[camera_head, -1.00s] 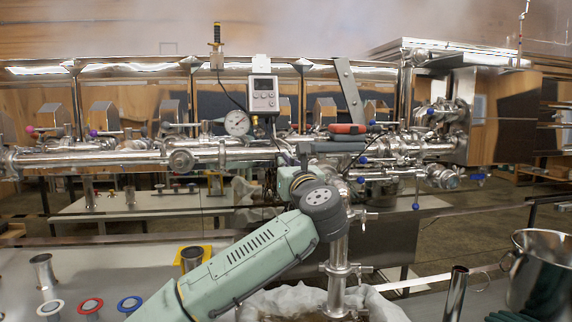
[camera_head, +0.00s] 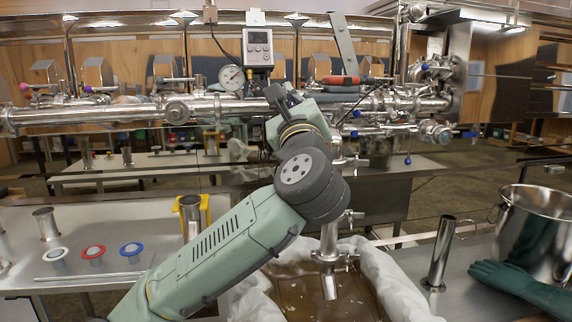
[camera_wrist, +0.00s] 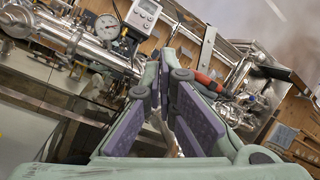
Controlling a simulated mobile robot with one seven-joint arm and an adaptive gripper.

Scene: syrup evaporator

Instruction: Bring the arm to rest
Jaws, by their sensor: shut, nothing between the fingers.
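My green arm rises from the lower left of the head view to a dark wrist joint. My gripper (camera_head: 279,97) is small there, partly hidden by my wrist, in front of the steel pipework (camera_head: 215,107). In the wrist view my gripper (camera_wrist: 165,65) points up and away, its purple-padded fingers drawn together with nothing held between them. The fingers appear clear of the pipes behind, though the exact gap cannot be told.
A grey control box (camera_head: 257,47) and dial gauge (camera_head: 232,77) are behind my gripper. A red-handled tool (camera_head: 340,80) lies on the pipework. Below right are a lined bin of brown liquid (camera_head: 320,292), a steel cylinder (camera_head: 440,250), a pot (camera_head: 535,235) and green gloves (camera_head: 520,282).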

